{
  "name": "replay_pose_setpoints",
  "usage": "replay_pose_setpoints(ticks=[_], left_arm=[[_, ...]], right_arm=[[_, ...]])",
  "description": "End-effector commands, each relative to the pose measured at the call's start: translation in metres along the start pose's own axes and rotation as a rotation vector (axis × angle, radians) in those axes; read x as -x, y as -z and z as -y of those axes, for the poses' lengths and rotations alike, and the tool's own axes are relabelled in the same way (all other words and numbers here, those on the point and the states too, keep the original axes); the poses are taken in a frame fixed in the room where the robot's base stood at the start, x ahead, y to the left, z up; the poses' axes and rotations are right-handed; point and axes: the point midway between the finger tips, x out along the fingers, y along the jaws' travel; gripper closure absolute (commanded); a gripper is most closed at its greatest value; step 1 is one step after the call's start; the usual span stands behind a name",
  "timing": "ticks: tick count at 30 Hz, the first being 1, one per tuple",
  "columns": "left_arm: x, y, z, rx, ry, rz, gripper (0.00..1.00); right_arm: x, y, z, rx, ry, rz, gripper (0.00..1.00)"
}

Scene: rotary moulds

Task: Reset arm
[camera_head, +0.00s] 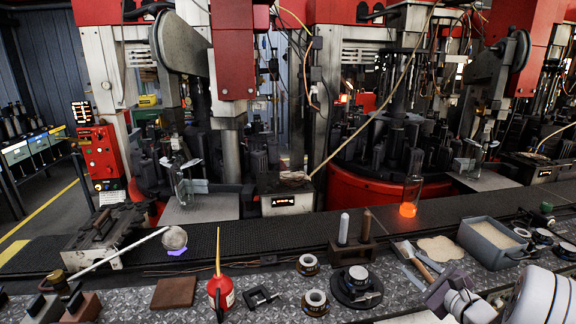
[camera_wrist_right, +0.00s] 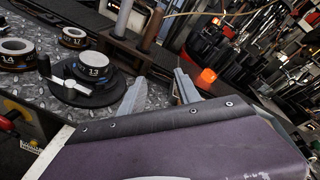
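My right gripper (camera_head: 416,270) is low at the right in the head view, above the tread-plate bench, its arm coming in from the lower right corner. In the right wrist view its two grey fingers (camera_wrist_right: 160,88) stand apart with nothing seen between them. They are beyond a dark purple cover on my wrist. A wooden-handled tool (camera_head: 426,268) lies close to the gripper in the head view; I cannot tell whether they touch. My left gripper and arm are not in view.
A bottle with a glowing orange base (camera_head: 409,209) stands on the dark conveyor (camera_head: 340,215). Ring gauges (camera_head: 358,276), an upright-rod stand (camera_head: 353,252), a red oil can (camera_head: 221,294), a ladle (camera_head: 173,238) and a grey sand bin (camera_head: 490,245) crowd the bench. Red machines stand behind.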

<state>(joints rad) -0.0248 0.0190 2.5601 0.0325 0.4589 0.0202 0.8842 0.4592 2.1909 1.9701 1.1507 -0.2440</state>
Motion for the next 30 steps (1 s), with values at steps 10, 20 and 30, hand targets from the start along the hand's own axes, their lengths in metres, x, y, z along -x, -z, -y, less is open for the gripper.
replay_pose_setpoints(ticks=[10,20,30], left_arm=[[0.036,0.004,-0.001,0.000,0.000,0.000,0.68],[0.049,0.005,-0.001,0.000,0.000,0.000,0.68],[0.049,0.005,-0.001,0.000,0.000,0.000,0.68]], right_arm=[[0.030,-0.199,-0.236,0.514,-0.818,0.385,0.60],[0.166,-0.090,-0.289,1.635,-1.498,0.468,0.60],[0.149,-0.060,-0.260,1.901,-1.489,0.409,0.60]])
